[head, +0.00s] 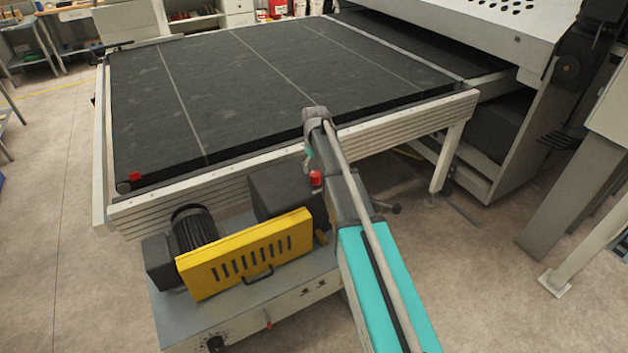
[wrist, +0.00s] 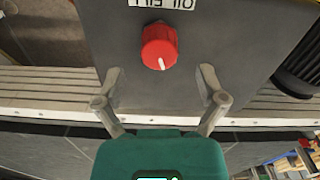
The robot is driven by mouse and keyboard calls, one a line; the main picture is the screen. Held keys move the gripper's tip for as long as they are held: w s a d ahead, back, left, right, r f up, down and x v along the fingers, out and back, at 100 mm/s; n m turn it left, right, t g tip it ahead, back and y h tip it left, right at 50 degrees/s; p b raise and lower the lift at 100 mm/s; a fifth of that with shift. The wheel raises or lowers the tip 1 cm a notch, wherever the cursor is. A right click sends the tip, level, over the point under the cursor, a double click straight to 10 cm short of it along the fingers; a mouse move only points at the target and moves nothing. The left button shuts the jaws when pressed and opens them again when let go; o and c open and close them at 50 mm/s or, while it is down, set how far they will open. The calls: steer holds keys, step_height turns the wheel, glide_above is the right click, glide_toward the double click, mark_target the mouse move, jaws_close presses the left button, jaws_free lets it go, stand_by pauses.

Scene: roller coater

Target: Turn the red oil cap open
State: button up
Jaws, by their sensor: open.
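The red oil cap (wrist: 160,47) is a ribbed round knob with a white mark. It sits on the dark gearbox face (wrist: 125,70) below a partly cut-off label in the wrist view. In the head view the red cap (head: 316,178) shows beside my arm, on the dark box (head: 280,188) behind the yellow guard. My gripper (wrist: 159,78) is open and empty. Its fingers are spread wider than the cap, and the cap appears just beyond the fingertips, between their lines, with no contact visible. In the head view my arm hides most of the gripper.
A yellow slotted guard (head: 247,253) and a black motor (head: 193,228) stand left of the dark box. The large black conveyor table (head: 240,95) with its pale frame lies behind. Floor is open at left.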

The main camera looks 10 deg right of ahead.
mark_target(315, 174)
steer(key=shift+f+b, duration=1.7)
steer(key=shift+f, duration=0.3)
steer(key=c, duration=1.1)
steer(key=shift+m, duration=0.9)
steer(key=shift+c, duration=0.2)
steer(key=o, duration=1.1)
steer(key=shift+o, duration=0.2)
